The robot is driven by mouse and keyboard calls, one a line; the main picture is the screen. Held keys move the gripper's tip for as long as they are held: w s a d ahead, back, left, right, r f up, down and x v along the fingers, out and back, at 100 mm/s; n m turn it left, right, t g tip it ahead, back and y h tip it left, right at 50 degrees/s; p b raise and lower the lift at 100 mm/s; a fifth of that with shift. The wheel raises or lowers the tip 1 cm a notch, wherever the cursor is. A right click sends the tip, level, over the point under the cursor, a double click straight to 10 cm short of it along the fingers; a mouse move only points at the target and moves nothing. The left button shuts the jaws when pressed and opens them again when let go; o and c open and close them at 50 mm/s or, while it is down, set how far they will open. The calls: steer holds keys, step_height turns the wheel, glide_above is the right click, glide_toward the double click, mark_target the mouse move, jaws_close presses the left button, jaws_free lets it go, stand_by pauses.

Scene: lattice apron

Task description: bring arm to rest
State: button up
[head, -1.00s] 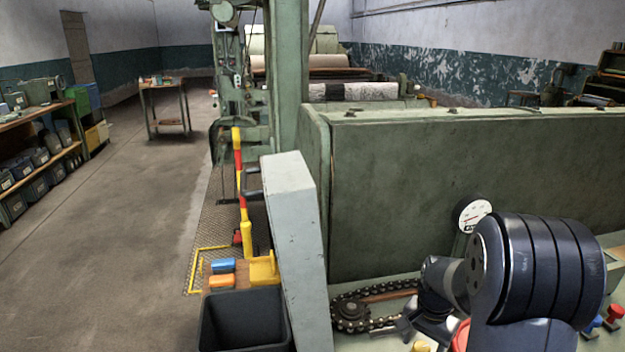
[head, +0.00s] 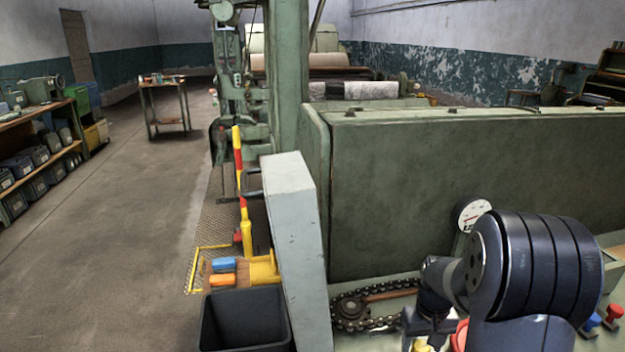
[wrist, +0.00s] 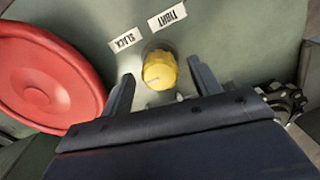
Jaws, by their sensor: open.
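My gripper (wrist: 160,70) is open and empty in the wrist view, its two dark fingers spread. A yellow knob (wrist: 158,72) on the grey-green panel shows between the fingertips, with a gap visible on each side. I cannot tell how far the fingertips are from the panel. In the head view my arm comes in at the lower right and bends down over the machine's apron. My gripper is mostly hidden there behind my arm and the lower frame edge.
Labels SLACK (wrist: 125,40) and TIGHT (wrist: 167,16) lie by the knob. A red wheel (wrist: 40,85) is close on the left. A chain (head: 350,312), gauge (head: 473,214) and red and blue buttons (head: 613,314) surround my arm. A tall green panel (head: 430,190) stands behind.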

steer(key=n, duration=0.5)
steer(key=shift+n+p, duration=0.45)
steer(key=shift+n, duration=1.95)
